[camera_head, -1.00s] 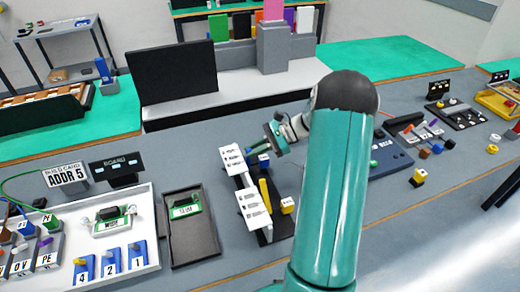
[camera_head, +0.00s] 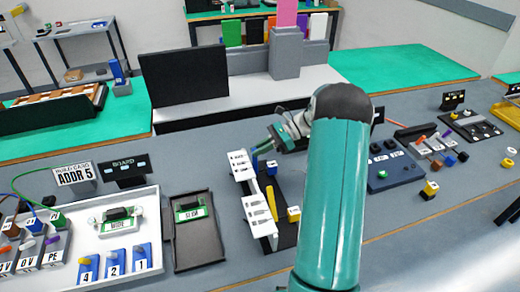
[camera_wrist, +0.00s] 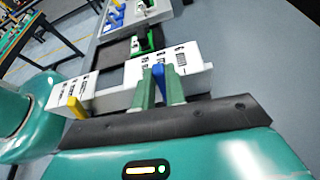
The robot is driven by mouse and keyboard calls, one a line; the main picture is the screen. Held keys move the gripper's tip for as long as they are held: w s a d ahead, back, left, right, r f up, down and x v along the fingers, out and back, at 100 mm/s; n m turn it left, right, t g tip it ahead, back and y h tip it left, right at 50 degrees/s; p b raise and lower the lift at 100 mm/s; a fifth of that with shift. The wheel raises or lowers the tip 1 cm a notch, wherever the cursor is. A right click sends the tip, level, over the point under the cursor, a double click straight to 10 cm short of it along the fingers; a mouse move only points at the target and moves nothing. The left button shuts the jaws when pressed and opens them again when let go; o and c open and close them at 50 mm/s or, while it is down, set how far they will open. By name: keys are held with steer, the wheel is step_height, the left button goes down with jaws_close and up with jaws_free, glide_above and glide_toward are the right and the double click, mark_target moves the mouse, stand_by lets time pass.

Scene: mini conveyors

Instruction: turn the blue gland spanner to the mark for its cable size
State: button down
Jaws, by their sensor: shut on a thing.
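The blue gland spanner (camera_wrist: 158,74) stands between the two green fingers of my gripper (camera_wrist: 158,88) in the wrist view. The gripper is shut on its handle, beside a white marked plate (camera_wrist: 182,57) with dark printed lines. The spanner's lower part and the mark it points at are hidden. In the head view my gripper (camera_head: 260,151) is over the far end of the gland stand. The yellow spanner (camera_head: 271,203) stands nearer the front by a second white plate (camera_head: 257,216); it also shows in the wrist view (camera_wrist: 76,107).
A yellow block (camera_head: 293,214) sits to the right of the stand. A dark tray (camera_head: 208,244) with a green board lies to its left, beside a white tray (camera_head: 150,201). A blue-grey panel (camera_head: 396,170) lies to the right, beyond my arm.

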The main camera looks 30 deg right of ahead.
steer(key=c, duration=1.4)
jaws_free()
steer(key=shift+c, duration=0.2)
steer(key=shift+d, duration=0.1)
steer(key=v, duration=1.3)
steer(key=shift+s+d+r, duration=0.2)
steer(key=shift+d, duration=0.1)
